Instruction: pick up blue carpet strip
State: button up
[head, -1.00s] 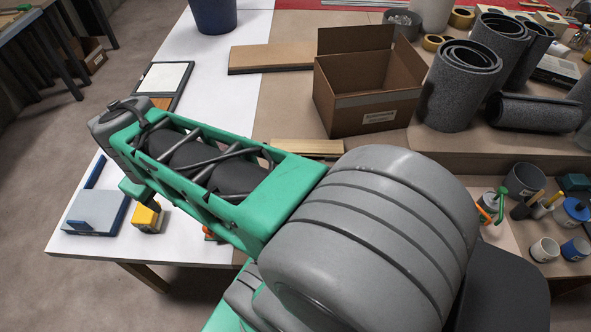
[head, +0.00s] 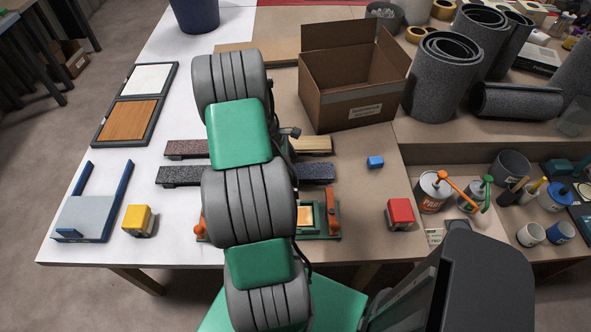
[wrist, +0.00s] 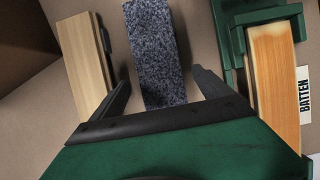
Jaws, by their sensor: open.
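The blue carpet strip (wrist: 157,50), speckled blue-grey, lies flat on the table in the wrist view. Its right part (head: 316,172) shows beside my arm in the head view; my arm hides its middle. My gripper (wrist: 165,88) is open above the strip, with one finger on each side of it. I see no contact, and the height above it is hard to judge. In the head view my arm hides the gripper.
A wooden piece (wrist: 85,62) lies left of the strip. A green fixture (wrist: 233,42) holding a wooden batten (wrist: 274,85) stands close on the right. A reddish strip (head: 186,148), cardboard box (head: 345,112), blue block (head: 375,162) and red block (head: 400,213) are around.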

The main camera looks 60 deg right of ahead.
jog(key=shift+s+f, duration=0.1)
jog(key=shift+f, duration=0.1)
jog(key=c, duration=1.5)
jog(key=shift+r, duration=0.1)
